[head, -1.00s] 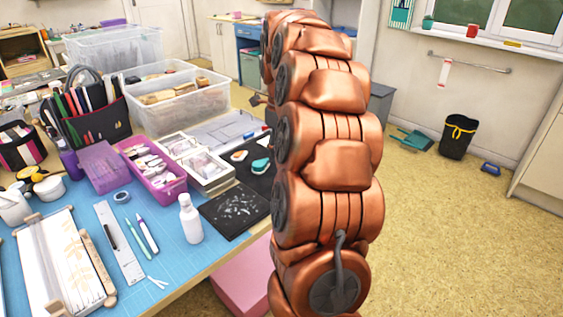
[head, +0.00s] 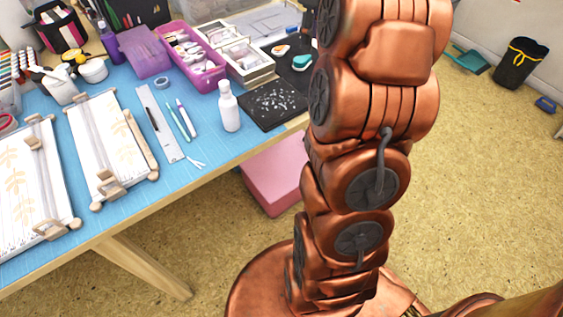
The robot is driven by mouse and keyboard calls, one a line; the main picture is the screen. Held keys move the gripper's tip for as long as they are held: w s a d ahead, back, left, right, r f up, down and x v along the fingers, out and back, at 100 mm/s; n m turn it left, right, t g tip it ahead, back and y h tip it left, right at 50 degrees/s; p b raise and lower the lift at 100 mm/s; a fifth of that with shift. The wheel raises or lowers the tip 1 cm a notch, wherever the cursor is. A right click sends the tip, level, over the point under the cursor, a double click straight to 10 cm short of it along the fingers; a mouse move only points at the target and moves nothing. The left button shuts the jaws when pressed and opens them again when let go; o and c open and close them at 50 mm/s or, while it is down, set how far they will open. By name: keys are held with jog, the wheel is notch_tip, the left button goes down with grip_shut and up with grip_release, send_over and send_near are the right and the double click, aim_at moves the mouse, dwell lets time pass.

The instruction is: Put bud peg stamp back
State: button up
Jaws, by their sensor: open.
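I cannot pick out the bud peg stamp for certain in the head view. A purple bin (head: 207,77) on the blue table holds several small pale pieces, too small to tell apart. Right of it, a pale divided tray (head: 262,68) holds small items. A small orange-and-white item (head: 281,50) and a teal item (head: 301,62) lie on a dark surface beside the tray, partly close to my arm. My copper arm rises across the picture and leaves it at the top. My gripper is not in view.
A white bottle (head: 229,108) stands beside a black speckled mat (head: 272,105) near the table's right edge. Pens, a ruler (head: 160,125) and wooden-framed boards (head: 110,160) lie on the table. A pink box (head: 272,178) stands beneath it.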

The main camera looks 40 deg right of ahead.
jog(key=s+a+f+n+g, duration=0.1)
jog(key=s+a+f+n, duration=0.25)
jog(key=a+n, duration=0.5)
jog(key=s+a+f+n, duration=0.2)
jog(key=s+a+n, duration=0.2)
jog(key=a+n, duration=0.45)
jog(key=s+a+f+n, duration=0.4)
jog(key=s+a+n, duration=0.1)
jog(key=s+n, duration=0.2)
jog(key=s+a+f+n+g, duration=0.1)
jog(key=s+a+f+n, duration=0.3)
jog(key=s+n, duration=0.3)
jog(key=shift+s+a+f, duration=0.2)
jog(key=shift+s+a, duration=0.45)
jog(key=shift+s, duration=0.45)
